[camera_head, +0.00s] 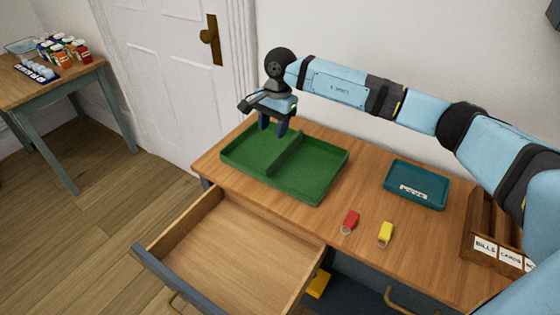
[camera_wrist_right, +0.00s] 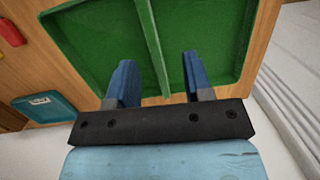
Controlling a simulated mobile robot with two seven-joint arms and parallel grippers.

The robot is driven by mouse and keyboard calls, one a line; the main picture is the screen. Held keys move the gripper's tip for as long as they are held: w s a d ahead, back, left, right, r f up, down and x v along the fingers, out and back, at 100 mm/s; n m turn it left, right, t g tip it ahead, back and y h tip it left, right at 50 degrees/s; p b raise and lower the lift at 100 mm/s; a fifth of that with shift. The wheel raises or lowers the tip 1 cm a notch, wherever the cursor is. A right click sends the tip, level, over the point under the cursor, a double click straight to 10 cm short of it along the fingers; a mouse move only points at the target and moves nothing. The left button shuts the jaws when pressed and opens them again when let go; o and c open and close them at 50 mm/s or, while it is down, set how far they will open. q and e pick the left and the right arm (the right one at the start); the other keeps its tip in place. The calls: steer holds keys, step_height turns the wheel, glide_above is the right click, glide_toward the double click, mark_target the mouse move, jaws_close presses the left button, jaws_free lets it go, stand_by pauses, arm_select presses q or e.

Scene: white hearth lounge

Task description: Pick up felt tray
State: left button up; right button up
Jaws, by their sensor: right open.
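The felt tray (camera_head: 316,188) is a green tray with a raised divider that splits it into two compartments. It lies on the left part of the wooden desk. My right gripper (camera_head: 272,130) is over the tray's back edge with its blue fingers pointing down. In the right wrist view the tray (camera_wrist_right: 100,45) fills the upper part, and the gripper (camera_wrist_right: 158,75) is open with its fingers apart on either side of the divider. I cannot tell whether the fingers touch the tray. My left gripper is not in view.
A teal key tray (camera_head: 430,198), a red key tag (camera_head: 350,221) and a yellow key tag (camera_head: 385,233) lie to the right. A wooden letter sorter (camera_head: 481,227) stands at the right end. An empty drawer (camera_head: 235,255) is pulled open in front. A side table (camera_head: 85,80) holds several jars.

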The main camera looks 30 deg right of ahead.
mark_target(284, 147)
steer(key=w+d+h, duration=0.2)
steer(key=d, duration=0.2)
step_height(284, 147, down, 7)
steer(key=shift+s+r+b, duration=0.15)
steer(key=shift+b, duration=0.2)
steer(key=f, duration=0.4)
steer(key=shift+s+f, duration=0.3)
steer(key=shift+s, duration=0.1)
steer(key=shift+f, duration=0.35)
jaws_close()
